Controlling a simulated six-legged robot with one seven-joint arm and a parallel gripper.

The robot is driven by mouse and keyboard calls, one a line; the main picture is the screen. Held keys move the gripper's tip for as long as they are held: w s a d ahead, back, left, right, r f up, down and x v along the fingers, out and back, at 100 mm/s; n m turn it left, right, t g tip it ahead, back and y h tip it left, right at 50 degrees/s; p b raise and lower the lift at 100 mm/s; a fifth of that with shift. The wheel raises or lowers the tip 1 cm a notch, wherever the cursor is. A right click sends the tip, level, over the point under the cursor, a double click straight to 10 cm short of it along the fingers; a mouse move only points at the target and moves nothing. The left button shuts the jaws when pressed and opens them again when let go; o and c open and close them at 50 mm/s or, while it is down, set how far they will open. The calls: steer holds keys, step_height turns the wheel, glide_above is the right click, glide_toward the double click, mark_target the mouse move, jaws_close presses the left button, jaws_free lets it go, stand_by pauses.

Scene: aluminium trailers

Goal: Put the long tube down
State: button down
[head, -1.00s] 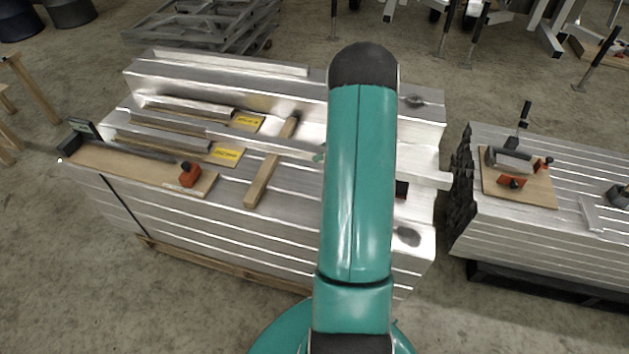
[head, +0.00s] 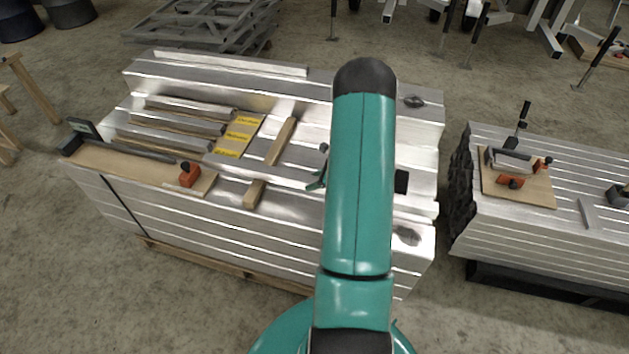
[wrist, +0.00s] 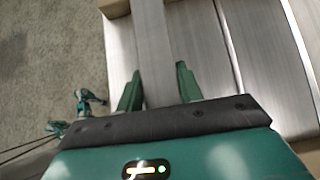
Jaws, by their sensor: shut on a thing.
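The long tube (head: 297,181) is a bare metal bar. In the head view it runs slantwise across the stacked aluminium, in front of the yellow labels, and crosses over a wooden batten (head: 280,143). My arm hides its middle. In the wrist view the tube (wrist: 154,45) runs lengthwise between the two green fingers of my gripper (wrist: 158,88), which is shut on it. In the head view my gripper is mostly hidden behind my arm; one green finger shows at its left. I cannot tell whether the tube touches the batten.
A wooden board with yellow labels (head: 238,137) and slots lies on the stack at left. A front board carries an orange clamp (head: 190,174). A second aluminium stack (head: 480,205) with a clamp board (head: 535,190) stands at right, across a gap.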

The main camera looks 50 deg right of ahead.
steer(key=shift+f, duration=0.55)
steer(key=c, duration=0.9)
jaws_free()
